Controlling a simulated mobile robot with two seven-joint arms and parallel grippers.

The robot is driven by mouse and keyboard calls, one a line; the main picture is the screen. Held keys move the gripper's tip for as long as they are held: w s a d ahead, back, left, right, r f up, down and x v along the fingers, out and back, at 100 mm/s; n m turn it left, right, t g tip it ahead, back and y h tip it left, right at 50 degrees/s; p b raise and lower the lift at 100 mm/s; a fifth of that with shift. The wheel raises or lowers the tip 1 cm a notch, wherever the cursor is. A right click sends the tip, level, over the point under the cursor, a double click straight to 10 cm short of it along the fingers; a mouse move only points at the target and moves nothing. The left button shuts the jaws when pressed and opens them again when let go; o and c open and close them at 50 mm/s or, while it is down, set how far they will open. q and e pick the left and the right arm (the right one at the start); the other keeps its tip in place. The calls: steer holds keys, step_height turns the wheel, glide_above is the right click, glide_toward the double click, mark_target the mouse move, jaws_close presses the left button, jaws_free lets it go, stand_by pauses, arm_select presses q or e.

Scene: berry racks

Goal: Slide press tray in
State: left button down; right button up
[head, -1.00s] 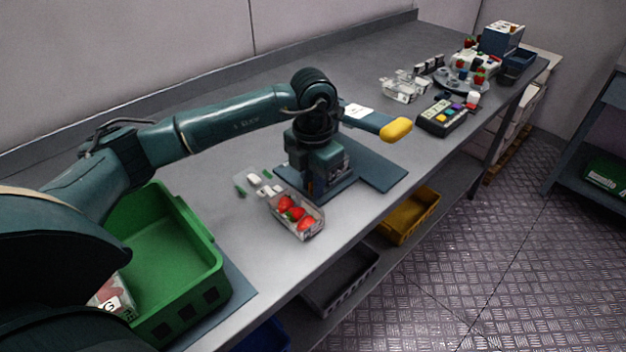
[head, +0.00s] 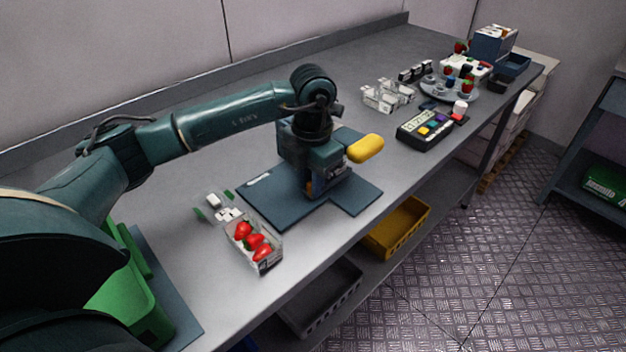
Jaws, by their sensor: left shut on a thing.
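The press (head: 356,196) is a dark blue-grey flat base on the bench, with a yellow-knobbed arm (head: 365,148) above its right part. My left gripper (head: 322,190) is down over the middle of the base, shut on the press tray. The tray itself is mostly hidden by the gripper; a small orange-brown bit shows at the fingers. The gripper body hides part of the press arm. The left part of the base lies bare. My right gripper is not in view.
A clear punnet of strawberries (head: 240,252) stands left of the press at the bench's front edge. A green crate (head: 140,310) is nearer me. A keypad device (head: 427,130), clear punnets (head: 383,97) and a round stand (head: 447,92) are farther right. The back of the bench is clear.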

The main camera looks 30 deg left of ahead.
arm_select(q)
steer(key=shift+w+r, duration=0.15)
steer(key=shift+w, duration=0.05)
steer(key=c, duration=1.3)
jaws_free()
step_height(320, 180, up, 13)
steer(key=shift+b, duration=0.3)
steer(key=shift+s+d, duration=0.1)
